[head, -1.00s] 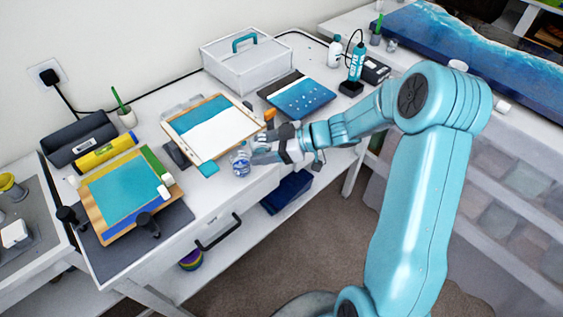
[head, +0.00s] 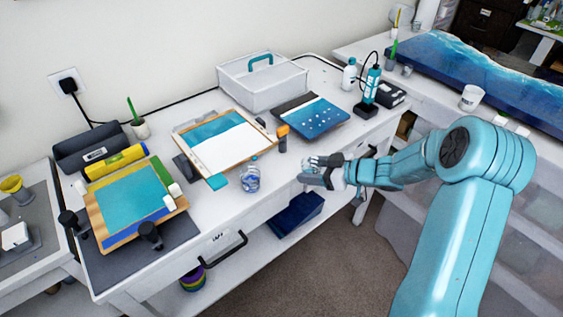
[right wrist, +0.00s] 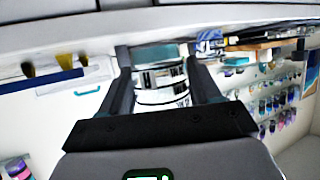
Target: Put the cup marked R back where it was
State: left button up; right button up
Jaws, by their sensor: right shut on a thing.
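My right gripper (head: 312,174) is over the front edge of the white workbench, to the right of a clear cup with blue in it (head: 250,180). That cup stands upright on the bench and is apart from my gripper. In the right wrist view, my right gripper (right wrist: 163,92) is shut on a pale, clear-looking cup (right wrist: 160,92) with dark marks. I cannot read a letter R on either cup. The held cup is hardly visible in the head view. My left gripper is not in view.
A clipboard with a white sheet (head: 222,143) lies behind the standing cup, and a blue board (head: 311,117) lies further right. A white cup (head: 472,97) stands on the right-hand bench.

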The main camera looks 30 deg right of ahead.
aim_at(282, 171)
jog(key=w+a, duration=0.1)
jog(key=w, duration=0.2)
jog(key=w+a, duration=0.1)
jog(key=w, duration=0.1)
jog(key=shift+w+a+p, duration=0.15)
jog(key=shift+a+p, duration=0.15)
jog(key=shift+a, duration=0.05)
jog(key=shift+w+a+r+p, duration=0.15)
jog(key=shift+w+a, duration=0.2)
jog(key=shift+w, duration=0.25)
jog(key=shift+w+a+f+p, duration=0.15)
jog(key=shift+w+a, duration=0.15)
jog(key=shift+w, duration=0.3)
jog(key=shift+w+a+f, duration=0.15)
jog(key=shift+w+f, duration=0.35)
jog(key=shift+f, duration=0.35)
jog(key=shift+s, duration=0.1)
jog(key=shift+s, duration=0.1)
